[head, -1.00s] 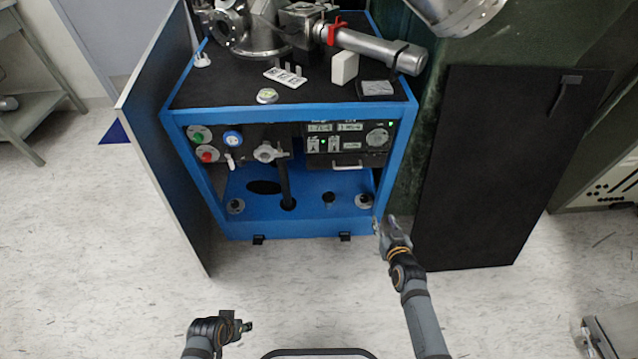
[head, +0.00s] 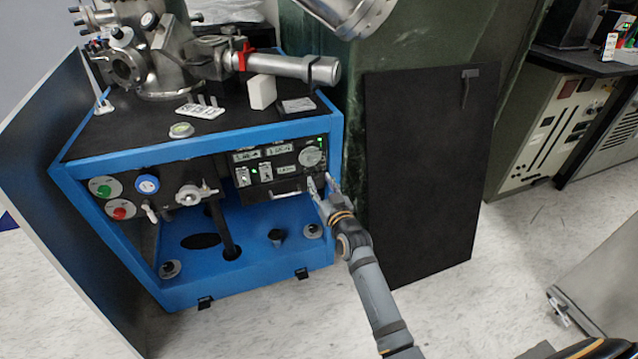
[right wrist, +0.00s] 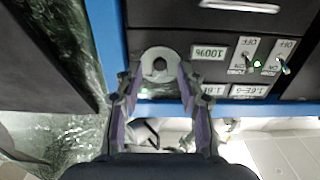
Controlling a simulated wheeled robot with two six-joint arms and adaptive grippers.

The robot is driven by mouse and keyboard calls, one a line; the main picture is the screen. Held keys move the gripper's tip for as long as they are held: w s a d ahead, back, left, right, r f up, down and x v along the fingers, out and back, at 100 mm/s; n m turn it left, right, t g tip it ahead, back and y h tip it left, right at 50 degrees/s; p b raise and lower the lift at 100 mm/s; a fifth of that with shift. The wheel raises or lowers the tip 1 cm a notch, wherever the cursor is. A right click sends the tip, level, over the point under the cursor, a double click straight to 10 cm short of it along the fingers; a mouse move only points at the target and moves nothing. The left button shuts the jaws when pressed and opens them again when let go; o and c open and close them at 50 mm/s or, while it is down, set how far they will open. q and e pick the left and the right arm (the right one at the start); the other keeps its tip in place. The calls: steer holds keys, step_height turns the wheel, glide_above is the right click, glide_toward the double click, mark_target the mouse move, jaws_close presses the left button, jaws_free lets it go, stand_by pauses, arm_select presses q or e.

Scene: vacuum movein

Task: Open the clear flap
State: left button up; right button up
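The blue-framed cart (head: 120,160) holds a black control panel (head: 240,196) with labels, switches and a round grey dial (head: 310,157) near its right end. I cannot make out a clear flap as a separate piece. My right gripper (head: 321,182) is at the panel's lower right, just below the dial in the head view. Its fingers are apart and empty. In the right wrist view, the dial (right wrist: 160,64) shows between the fingertips of the right gripper (right wrist: 158,78); I cannot tell whether they touch it. My left gripper is out of view.
A silver handle (head: 287,194) is below the switches. A black panel (head: 425,170) stands right of the cart, and an open side door (head: 60,220) at its left. Metal vacuum parts (head: 160,60) stand on top. The floor in front is clear.

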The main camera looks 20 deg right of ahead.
steer(key=shift+w, duration=0.9)
jaws_close()
